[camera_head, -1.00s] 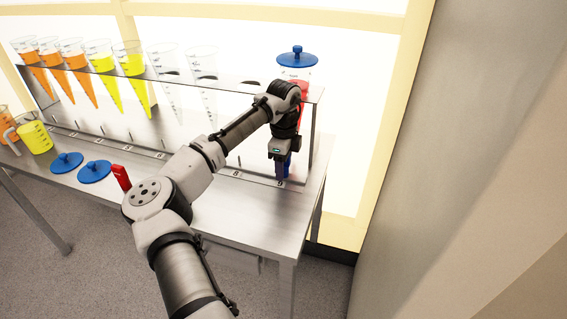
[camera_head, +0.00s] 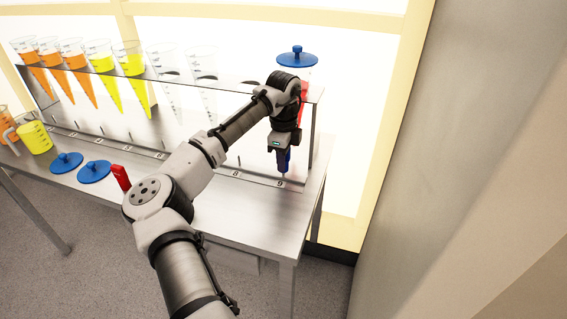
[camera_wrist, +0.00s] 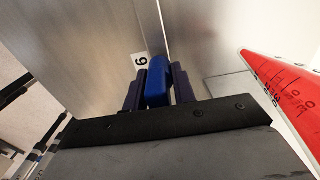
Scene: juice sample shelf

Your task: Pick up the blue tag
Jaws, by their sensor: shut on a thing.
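The blue tag (camera_wrist: 157,82) is between the two dark fingers of my gripper (camera_wrist: 158,92) in the wrist view. My gripper is shut on it. In the head view my gripper (camera_head: 284,165) points down over the right end of the steel bench, close to the number 9 label. The tag is hard to tell apart from the dark fingers there. The gap between the tag and the bench is too small to judge.
A shelf rack (camera_head: 225,88) holds several cones, some with orange or yellow juice. A red-filled cone (camera_wrist: 290,95) stands close to my gripper's right. Blue lids (camera_head: 95,171) and a red object (camera_head: 121,177) lie on the bench at left. The front right bench (camera_head: 270,215) is clear.

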